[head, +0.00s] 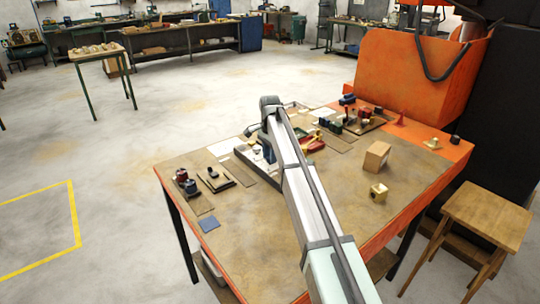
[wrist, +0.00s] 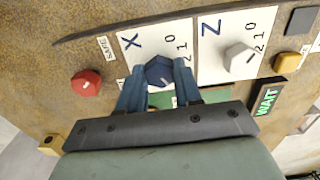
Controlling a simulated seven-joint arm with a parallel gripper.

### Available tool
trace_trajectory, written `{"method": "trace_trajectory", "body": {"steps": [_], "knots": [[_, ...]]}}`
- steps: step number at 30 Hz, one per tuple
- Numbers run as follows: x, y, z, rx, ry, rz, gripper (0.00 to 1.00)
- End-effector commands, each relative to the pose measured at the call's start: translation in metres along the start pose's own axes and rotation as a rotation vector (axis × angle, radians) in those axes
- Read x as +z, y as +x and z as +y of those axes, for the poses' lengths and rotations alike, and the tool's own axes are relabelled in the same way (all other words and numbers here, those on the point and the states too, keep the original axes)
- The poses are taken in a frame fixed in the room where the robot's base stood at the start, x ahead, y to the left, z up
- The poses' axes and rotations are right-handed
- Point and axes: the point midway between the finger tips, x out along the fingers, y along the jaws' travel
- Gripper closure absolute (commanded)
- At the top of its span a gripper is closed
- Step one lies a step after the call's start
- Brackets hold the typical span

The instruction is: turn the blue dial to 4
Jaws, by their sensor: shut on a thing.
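The blue dial (wrist: 157,73) sits on a white card marked X (wrist: 131,42), with a few small numerals beside it. My gripper (wrist: 160,70) has its two blue fingers on either side of the dial, shut on it. A pale mark shows on the lower part of the dial. The fingers and gripper body hide the near part of the card, so I cannot read the full scale or the dial's setting. In the head view my arm largely covers the dial and the gripper.
A white dial (wrist: 239,56) on a card marked Z is to the right. A red knob (wrist: 86,83) is to the left. A lit WAIT sign (wrist: 265,101) is close to the gripper's right side. A cardboard box (head: 377,156) and a brass block (head: 378,193) stand on the bench.

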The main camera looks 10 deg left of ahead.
Motion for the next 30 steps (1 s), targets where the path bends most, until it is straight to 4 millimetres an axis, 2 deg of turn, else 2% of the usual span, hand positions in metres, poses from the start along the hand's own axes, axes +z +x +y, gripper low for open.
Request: {"method": "trace_trajectory", "body": {"steps": [14,15,22,30], "knots": [[-0.0003,-0.0003,-0.0002,-0.001,0.012,0.001,0.96],[-0.0003,-0.0003,-0.0002,-0.001,0.012,0.001,0.62],[-0.0002,-0.0001,-0.0001,0.0,0.011,0.0,0.4],[-0.0001,-0.0013,-0.0001,0.0,0.011,0.0,0.4]]}}
